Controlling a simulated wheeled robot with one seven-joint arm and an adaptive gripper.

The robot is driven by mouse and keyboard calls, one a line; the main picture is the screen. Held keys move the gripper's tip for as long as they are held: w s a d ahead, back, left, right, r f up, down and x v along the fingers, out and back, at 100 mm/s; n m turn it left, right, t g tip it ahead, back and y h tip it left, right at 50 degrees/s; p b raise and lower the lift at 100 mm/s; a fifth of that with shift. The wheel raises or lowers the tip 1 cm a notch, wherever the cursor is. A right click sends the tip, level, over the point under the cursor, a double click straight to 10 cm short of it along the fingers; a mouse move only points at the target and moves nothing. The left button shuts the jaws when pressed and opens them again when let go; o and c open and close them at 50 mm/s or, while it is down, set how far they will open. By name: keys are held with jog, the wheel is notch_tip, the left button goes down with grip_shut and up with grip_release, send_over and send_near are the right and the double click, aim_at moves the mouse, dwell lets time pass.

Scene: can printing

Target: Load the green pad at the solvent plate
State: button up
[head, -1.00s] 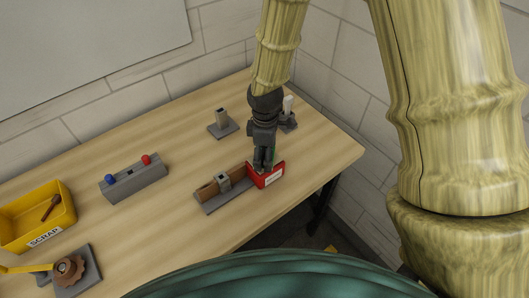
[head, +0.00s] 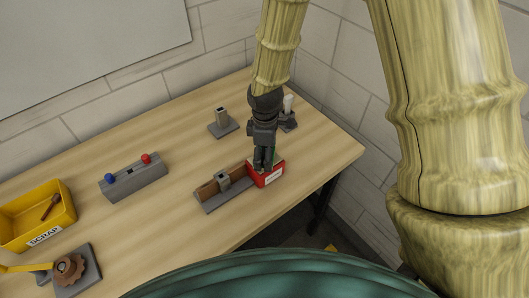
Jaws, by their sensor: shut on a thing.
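My gripper (head: 264,166) points down at the right part of the table. It is shut on the green pad (head: 274,154), of which only a thin green strip shows beside the fingers. The gripper's fingertips are at a small red box-like piece with a white label (head: 269,177), and the fingers hide part of it. I cannot tell whether the pad touches the red piece. I cannot tell for sure which piece is the solvent plate; the label is too small to read.
A grey base with a brown bar and clamp (head: 223,184) adjoins the red piece. Behind stand a grey post on a base (head: 222,122) and a white-topped stand (head: 288,112). Left are a grey block with blue and red knobs (head: 133,178) and a yellow scrap bin (head: 36,215).

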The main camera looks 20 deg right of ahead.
jog(key=shift+r+p, duration=2.95)
jog(key=shift+r, duration=0.6)
jog(key=shift+f, duration=0.1)
